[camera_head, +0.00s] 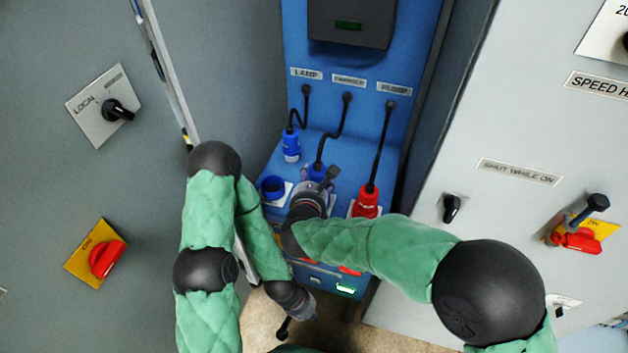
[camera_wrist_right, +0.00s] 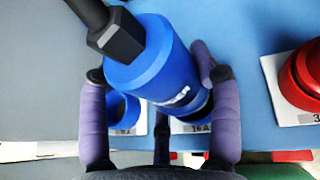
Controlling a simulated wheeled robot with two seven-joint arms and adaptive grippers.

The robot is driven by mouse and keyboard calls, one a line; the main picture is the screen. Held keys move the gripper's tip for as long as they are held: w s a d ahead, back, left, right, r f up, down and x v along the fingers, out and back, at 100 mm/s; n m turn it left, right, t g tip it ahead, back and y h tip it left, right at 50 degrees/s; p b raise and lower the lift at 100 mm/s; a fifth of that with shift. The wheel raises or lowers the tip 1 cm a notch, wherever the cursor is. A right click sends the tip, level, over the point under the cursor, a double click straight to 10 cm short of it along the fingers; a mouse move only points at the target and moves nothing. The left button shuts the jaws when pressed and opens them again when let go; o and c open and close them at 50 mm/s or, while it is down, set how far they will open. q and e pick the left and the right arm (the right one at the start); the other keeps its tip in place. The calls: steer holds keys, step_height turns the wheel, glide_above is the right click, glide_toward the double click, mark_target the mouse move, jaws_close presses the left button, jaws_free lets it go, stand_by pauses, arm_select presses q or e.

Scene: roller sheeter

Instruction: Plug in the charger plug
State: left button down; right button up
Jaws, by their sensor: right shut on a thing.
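My right gripper (camera_head: 318,181) is shut on a blue plug (camera_head: 317,171) hanging from the middle black cable, whose small label is blurred. In the right wrist view the blue plug (camera_wrist_right: 152,62) sits tilted between the two purple fingers of the right gripper (camera_wrist_right: 158,75). Its lower end is over a white plate marked 16A (camera_wrist_right: 195,126); I cannot tell whether it touches the socket there. An open blue socket (camera_head: 272,187) is left of the gripper. My left gripper (camera_head: 288,318) hangs low, away from the plug; its fingers are too unclear to judge.
A blue plug (camera_head: 291,146) on the LAMP cable stands at the left. A red plug (camera_head: 366,202) on the PUMP cable stands at the right. Grey cabinets (camera_head: 225,60) and (camera_head: 480,225) close in both sides of the blue panel (camera_head: 360,150). A red switch (camera_head: 577,240) protrudes at the right.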

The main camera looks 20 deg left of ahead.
steer(key=shift+f+b, duration=0.8)
steer(key=shift+b, duration=0.05)
steer(key=o, duration=1.5)
steer(key=shift+f, duration=0.1)
steer(key=shift+c, duration=0.2)
steer(key=shift+s+f, duration=0.1)
steer(key=v, duration=1.2)
